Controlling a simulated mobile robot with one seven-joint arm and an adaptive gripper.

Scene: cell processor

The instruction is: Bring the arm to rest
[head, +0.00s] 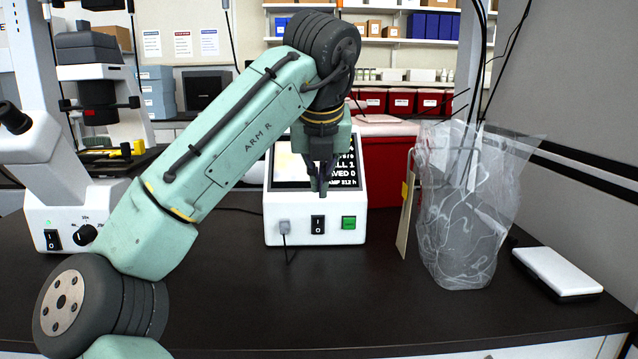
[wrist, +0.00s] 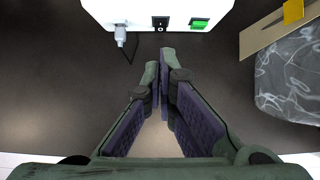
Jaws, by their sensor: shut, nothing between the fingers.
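My arm, pale green and marked "ARM R", reaches up from the lower left in the head view and bends down over the bench. My gripper (head: 319,186) hangs in front of the white cell processor (head: 275,205), partly covering its screen. In the wrist view my gripper (wrist: 163,62) has its two fingers together at the tips with nothing between them. The tips point toward the front face of the cell processor (wrist: 140,12), apart from it as far as I can tell. A black switch (head: 318,224) and a green button (head: 348,223) show on that face.
A clear bag (head: 465,215) with tubing stands to the right, beside a tan board (head: 405,215). A white flat box (head: 556,271) lies further right. A microscope (head: 60,215) is at the left. The dark bench top (head: 340,300) is clear in front of the processor.

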